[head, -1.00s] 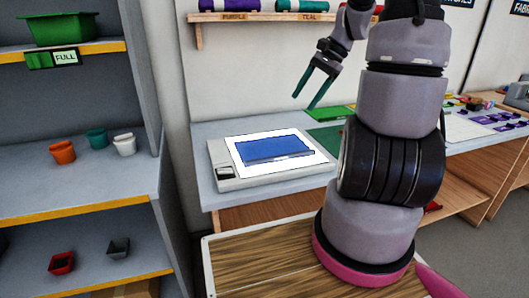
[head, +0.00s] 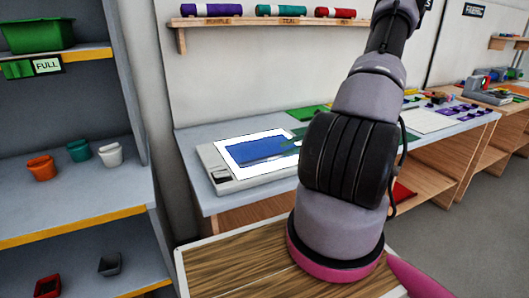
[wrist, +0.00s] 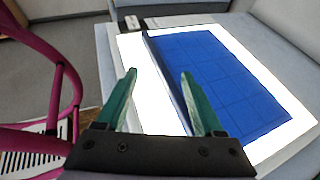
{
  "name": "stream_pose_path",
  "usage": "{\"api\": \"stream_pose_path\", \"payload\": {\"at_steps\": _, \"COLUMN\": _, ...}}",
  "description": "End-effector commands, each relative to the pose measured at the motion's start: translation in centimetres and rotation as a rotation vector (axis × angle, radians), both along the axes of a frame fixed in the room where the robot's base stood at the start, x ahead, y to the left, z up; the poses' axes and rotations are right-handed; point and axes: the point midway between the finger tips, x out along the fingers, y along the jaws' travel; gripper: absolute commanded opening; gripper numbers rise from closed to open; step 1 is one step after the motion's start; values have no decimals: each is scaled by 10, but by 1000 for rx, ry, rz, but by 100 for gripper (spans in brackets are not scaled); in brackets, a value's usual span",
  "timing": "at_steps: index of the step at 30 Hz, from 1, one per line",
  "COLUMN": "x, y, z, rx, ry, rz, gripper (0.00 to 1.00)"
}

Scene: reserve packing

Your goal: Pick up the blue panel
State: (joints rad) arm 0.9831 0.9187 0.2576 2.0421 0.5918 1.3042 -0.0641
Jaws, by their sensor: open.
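The blue panel (head: 250,149) lies on the lit white face of a light box (head: 224,184) on the bench. In the wrist view the panel (wrist: 225,80) shows a faint grid, and its left edge stands out as a darker strip. My gripper (wrist: 158,74) is open, with two green fingers and nothing held. In the picture that panel edge runs between the fingers; I cannot tell whether either finger touches it.
The bench (head: 190,140) continues right with a white sheet (head: 428,121) and small purple pieces. A shelf of coloured rolls (head: 280,11) hangs above it. At left, a shelving unit holds orange, teal and white cups (head: 110,154) and a green bin (head: 38,35).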

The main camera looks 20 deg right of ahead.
Motion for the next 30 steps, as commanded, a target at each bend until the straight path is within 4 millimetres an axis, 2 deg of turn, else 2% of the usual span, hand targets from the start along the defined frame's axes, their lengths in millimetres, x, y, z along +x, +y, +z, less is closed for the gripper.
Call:
{"api": "stream_pose_path", "payload": {"at_steps": 3, "x": 5, "y": 13, "z": -6, "rx": 0, "ry": -1, "rz": 1, "gripper": 69}}
{"api": "stream_pose_path", "payload": {"at_steps": 8, "x": 8, "y": 22, "z": -11, "rx": 0, "ry": 1, "rz": 2, "gripper": 69}}
{"api": "stream_pose_path", "payload": {"at_steps": 16, "x": 22, "y": 52, "z": -31, "rx": -1, "ry": 1, "rz": 3, "gripper": 69}}
{"api": "stream_pose_path", "payload": {"at_steps": 26, "x": 25, "y": 59, "z": -34, "rx": -2, "ry": 0, "rz": 1, "gripper": 69}}
{"api": "stream_pose_path", "payload": {"at_steps": 29, "x": 25, "y": 59, "z": -34, "rx": -2, "ry": 0, "rz": 1, "gripper": 35}}
{"api": "stream_pose_path", "payload": {"at_steps": 30, "x": 25, "y": 59, "z": -34, "rx": -2, "ry": 0, "rz": 1, "gripper": 19}}
